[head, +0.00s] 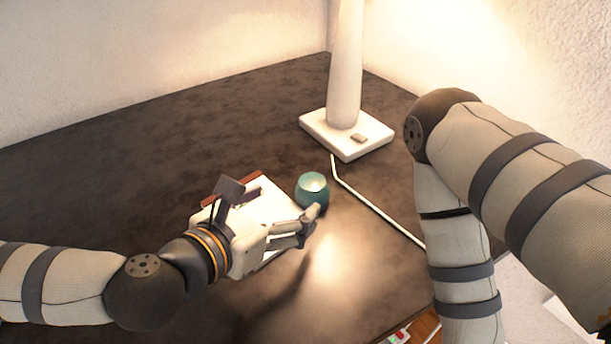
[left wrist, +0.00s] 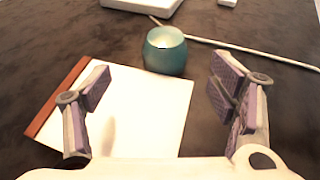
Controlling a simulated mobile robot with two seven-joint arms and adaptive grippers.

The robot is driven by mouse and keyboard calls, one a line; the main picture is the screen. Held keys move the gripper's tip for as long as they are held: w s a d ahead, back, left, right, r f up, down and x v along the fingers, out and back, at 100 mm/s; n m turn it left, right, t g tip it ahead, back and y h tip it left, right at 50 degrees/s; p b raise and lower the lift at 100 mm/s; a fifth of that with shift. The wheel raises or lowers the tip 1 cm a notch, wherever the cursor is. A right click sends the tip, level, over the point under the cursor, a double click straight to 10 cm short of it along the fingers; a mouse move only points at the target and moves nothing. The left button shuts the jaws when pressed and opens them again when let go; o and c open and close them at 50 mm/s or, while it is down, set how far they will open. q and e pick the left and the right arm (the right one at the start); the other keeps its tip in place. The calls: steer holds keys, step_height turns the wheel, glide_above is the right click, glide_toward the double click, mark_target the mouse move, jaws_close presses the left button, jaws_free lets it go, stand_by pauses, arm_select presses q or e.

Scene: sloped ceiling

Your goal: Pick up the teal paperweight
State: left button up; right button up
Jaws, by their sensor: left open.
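The teal paperweight (head: 311,188) is a small rounded, shiny object standing on the dark table, at the edge of a white sheet or pad. In the left wrist view the paperweight (left wrist: 165,51) is ahead of the fingers, roughly between their lines and a little beyond their tips. My left gripper (head: 275,208) is open, low over the white pad, with one finger in front of part of the paperweight in the head view. The gripper's two spread fingers (left wrist: 162,90) hold nothing. My right arm comes in at the right; its gripper is out of view.
The white pad (left wrist: 150,105) with a red-brown edge lies under my left gripper. A white lamp base (head: 346,135) stands behind the paperweight, and its pale cord (head: 375,207) runs along the right. The table (head: 130,165) is clear at the left and back, with walls behind.

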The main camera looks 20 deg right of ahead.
mark_target(304, 195)
arm_select(q)
steer(key=b+x, duration=0.1)
steer(key=x, duration=0.2)
steer(key=b+x, duration=0.1)
steer(key=x, duration=0.1)
steer(key=s+x, duration=0.1)
steer(key=x, duration=0.2)
steer(key=shift+w+d+f+b, duration=0.3)
steer(key=shift+d+f+b, duration=0.15)
steer(key=shift+f, duration=0.1)
steer(key=shift+w+r, duration=0.15)
steer(key=shift+r, duration=0.15)
steer(key=shift+c, duration=0.6)
steer(key=c, duration=1.5)
arm_select(e)
steer(key=shift+g, duration=0.8)
steer(key=s+f, duration=0.4)
steer(key=shift+f, duration=0.1)
